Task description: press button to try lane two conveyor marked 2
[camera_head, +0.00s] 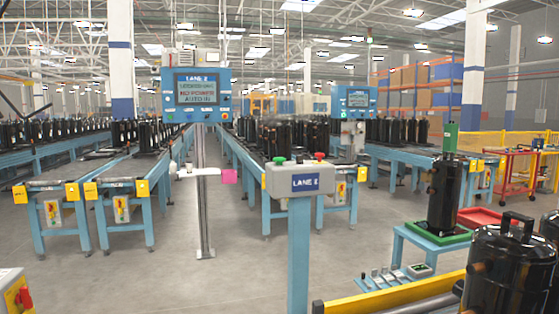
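A grey control box labelled what looks like "LANE 2" (300,182) stands on a blue post in the middle of the head view. It has a green button (279,160) on its left and a red button (319,156) on its right. Behind it to the left, a blue panel headed "LANE 2" (195,94) hangs on a grey post; its screen seems to read locked out, no power, auto in. Blue roller conveyors (226,158) run back behind the box, carrying black compressors farther away. Neither of my grippers is in view.
A black compressor (445,198) stands on a green tray on a small blue table at right. A larger black compressor (500,270) and a yellow rail (390,298) fill the near right. A white switch box (14,292) is at lower left. The grey floor (130,280) at left is clear.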

